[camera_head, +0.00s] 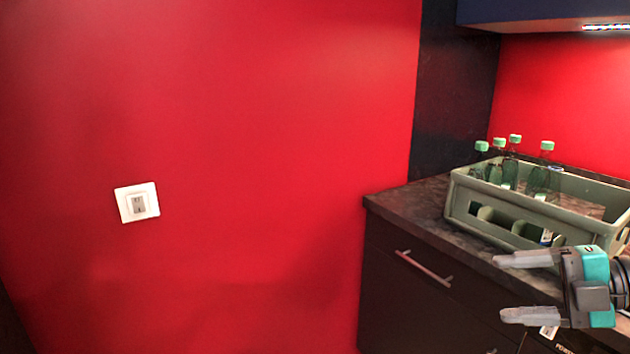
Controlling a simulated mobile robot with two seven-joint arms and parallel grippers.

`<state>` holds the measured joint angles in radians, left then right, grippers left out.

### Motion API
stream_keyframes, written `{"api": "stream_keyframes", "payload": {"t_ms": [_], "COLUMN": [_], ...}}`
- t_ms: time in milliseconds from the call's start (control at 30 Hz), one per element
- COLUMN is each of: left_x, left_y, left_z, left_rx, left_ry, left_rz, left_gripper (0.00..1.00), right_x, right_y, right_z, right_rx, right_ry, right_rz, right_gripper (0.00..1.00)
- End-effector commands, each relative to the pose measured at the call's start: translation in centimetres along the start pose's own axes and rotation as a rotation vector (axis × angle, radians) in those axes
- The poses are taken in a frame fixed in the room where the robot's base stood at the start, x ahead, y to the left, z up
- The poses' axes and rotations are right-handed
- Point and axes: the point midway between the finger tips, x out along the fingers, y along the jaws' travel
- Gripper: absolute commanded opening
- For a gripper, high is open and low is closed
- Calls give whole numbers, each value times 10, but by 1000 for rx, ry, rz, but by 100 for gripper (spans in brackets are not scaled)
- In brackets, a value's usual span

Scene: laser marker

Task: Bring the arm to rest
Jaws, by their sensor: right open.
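My right gripper (515,288) is at the lower right of the head view, with its two grey fingers pointing left. The fingers are apart, and nothing is between them. It is in front of the dark counter and its drawer front, nearer to me than the crate. The rest of my right arm runs out of the picture at the right edge. My left gripper does not show.
A grey-green crate (463,204) with several green-capped bottles (510,173) stands on the dark counter (408,203). A drawer handle (424,268) sticks out below. A red wall with a white socket (137,202) fills the left. A cabinet (535,12) hangs above.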

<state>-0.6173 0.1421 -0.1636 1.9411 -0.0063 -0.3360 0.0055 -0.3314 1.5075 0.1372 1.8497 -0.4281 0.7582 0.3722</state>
Motion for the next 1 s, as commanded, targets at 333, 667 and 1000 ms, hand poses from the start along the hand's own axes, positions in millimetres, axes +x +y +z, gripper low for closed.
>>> {"api": "stream_keyframes", "payload": {"t_ms": [333,667,1000], "left_x": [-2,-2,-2], "left_y": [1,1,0], "left_z": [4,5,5], "left_rx": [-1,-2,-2], "left_ry": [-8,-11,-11], "left_rz": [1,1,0], "left_gripper": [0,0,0], "right_x": [34,91,155], "right_y": [-114,-248,-317], "right_z": [27,-12,-88], "right_rx": [518,1106,1553], "right_ry": [-295,-593,-728], "right_rz": [426,560,499], "right_gripper": [73,73,73]}}
